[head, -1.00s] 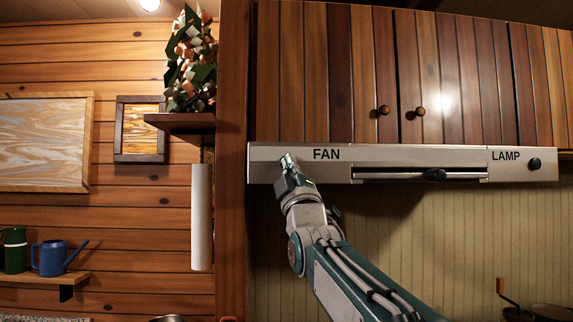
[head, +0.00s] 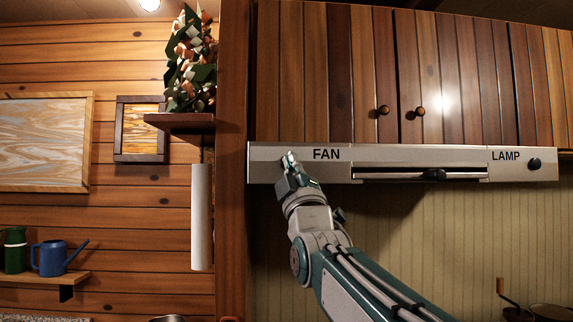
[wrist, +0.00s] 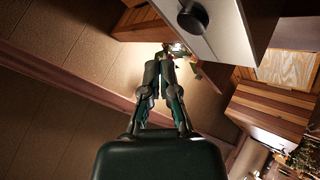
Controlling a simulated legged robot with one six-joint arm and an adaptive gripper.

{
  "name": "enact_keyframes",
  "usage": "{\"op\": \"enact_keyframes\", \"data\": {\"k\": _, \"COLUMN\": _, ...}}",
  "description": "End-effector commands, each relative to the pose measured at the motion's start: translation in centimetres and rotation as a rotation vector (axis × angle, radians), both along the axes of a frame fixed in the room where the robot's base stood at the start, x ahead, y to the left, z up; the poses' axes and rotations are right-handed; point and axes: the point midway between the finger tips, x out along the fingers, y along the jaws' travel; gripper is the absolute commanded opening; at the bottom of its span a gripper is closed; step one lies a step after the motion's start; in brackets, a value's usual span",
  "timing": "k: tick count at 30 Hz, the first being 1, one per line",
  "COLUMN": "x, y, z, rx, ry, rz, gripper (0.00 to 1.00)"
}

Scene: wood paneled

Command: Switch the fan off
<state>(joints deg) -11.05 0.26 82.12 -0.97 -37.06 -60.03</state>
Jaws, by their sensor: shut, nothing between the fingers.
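The steel range hood (head: 455,154) runs across the wall below the cabinets, with the printed word FAN (head: 326,154) near its left end. My gripper (head: 290,159) is shut and empty, in front of the hood's left end, left of the word FAN. No fan knob shows in the head view; my gripper covers part of that area. In the wrist view, a dark round knob (wrist: 193,15) sits on the hood's pale face, above and right of my closed fingertips (wrist: 167,56) in the picture. Whether the fingertips touch the hood I cannot tell.
The lamp knob (head: 534,163) is at the hood's right end, and a dark slider (head: 434,175) sits in its middle slot. A wooden post (head: 232,220) and a shelf with a plant (head: 190,70) stand to the left. Cabinets (head: 460,80) hang above.

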Motion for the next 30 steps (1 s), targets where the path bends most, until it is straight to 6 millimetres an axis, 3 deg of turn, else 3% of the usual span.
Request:
{"op": "enact_keyframes", "data": {"k": 13, "x": -3.7, "y": 0.0, "z": 0.0, "rx": 0.000, "ry": 0.000, "rz": 0.000, "gripper": 0.00}}
{"op": "enact_keyframes", "data": {"k": 30, "x": -3.9, "y": -0.2, "z": -0.6, "rx": 0.006, "ry": 0.033, "rz": 0.009, "gripper": 0.00}}
